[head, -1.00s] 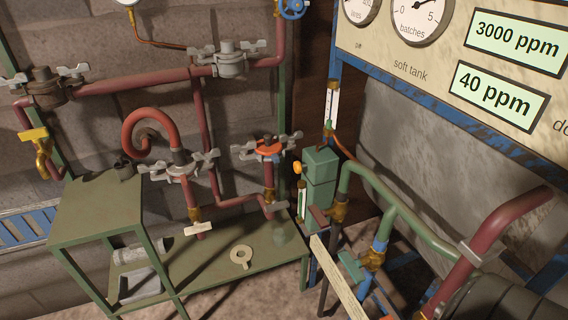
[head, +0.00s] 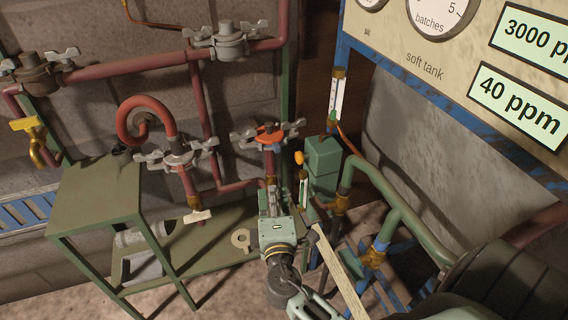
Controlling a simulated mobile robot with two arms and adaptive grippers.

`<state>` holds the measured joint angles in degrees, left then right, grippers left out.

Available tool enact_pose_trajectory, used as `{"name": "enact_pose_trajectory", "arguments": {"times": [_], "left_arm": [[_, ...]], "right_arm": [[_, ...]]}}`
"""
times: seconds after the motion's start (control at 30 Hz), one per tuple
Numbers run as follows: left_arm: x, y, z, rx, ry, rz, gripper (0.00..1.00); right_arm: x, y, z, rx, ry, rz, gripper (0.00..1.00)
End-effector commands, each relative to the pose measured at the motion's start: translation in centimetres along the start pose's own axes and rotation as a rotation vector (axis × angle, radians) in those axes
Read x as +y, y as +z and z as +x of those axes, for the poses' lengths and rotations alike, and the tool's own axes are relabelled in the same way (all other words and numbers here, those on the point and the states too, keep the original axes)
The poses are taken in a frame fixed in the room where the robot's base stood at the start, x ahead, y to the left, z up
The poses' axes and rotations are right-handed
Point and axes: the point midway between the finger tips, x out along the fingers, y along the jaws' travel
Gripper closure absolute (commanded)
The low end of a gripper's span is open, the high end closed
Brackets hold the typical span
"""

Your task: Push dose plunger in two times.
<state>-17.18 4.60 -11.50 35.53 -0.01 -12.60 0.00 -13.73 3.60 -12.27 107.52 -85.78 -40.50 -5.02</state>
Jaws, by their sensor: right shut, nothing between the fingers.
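The dose plunger appears to be the small orange-yellow knob (head: 299,158) on the left side of the green box (head: 322,160), at the centre right of the head view. My right gripper (head: 272,190) has its fingers together and empty. It points away from me, below and to the left of the knob in the picture, and looks apart from it. How far in the knob sits is too small to tell. My left gripper is not in view.
A red pipe with an orange-topped clamp fitting (head: 268,134) stands just beyond my right gripper. A green bench (head: 95,195) is at the left. A green pipe (head: 385,190) and a wooden slat (head: 338,268) lie to the right. A panel (head: 450,65) reads 40 ppm.

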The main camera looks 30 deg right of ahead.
Motion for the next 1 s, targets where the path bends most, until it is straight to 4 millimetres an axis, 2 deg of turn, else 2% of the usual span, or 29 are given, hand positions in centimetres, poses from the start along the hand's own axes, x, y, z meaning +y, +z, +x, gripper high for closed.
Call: {"name": "enact_pose_trajectory", "arguments": {"times": [0.17,0.27,0.37,0.73,0.83,1.0], "left_arm": [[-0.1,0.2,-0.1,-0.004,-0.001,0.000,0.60],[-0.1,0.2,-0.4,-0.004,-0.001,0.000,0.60],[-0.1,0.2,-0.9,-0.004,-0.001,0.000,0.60],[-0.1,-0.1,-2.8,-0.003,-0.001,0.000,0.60],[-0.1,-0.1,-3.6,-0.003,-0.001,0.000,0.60],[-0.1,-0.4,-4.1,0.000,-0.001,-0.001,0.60]], "right_arm": [[0.0,0.0,0.2,0.000,-0.001,0.000,1.00],[0.1,0.0,1.0,0.000,0.000,-0.001,1.00],[0.3,0.0,2.5,-0.001,0.001,-0.002,1.00],[0.2,0.0,10.3,-0.001,0.000,-0.002,1.00],[0.1,1.8,10.5,0.000,-0.003,-0.005,1.00],[0.0,3.4,10.9,0.000,-0.003,-0.002,1.00]]}}
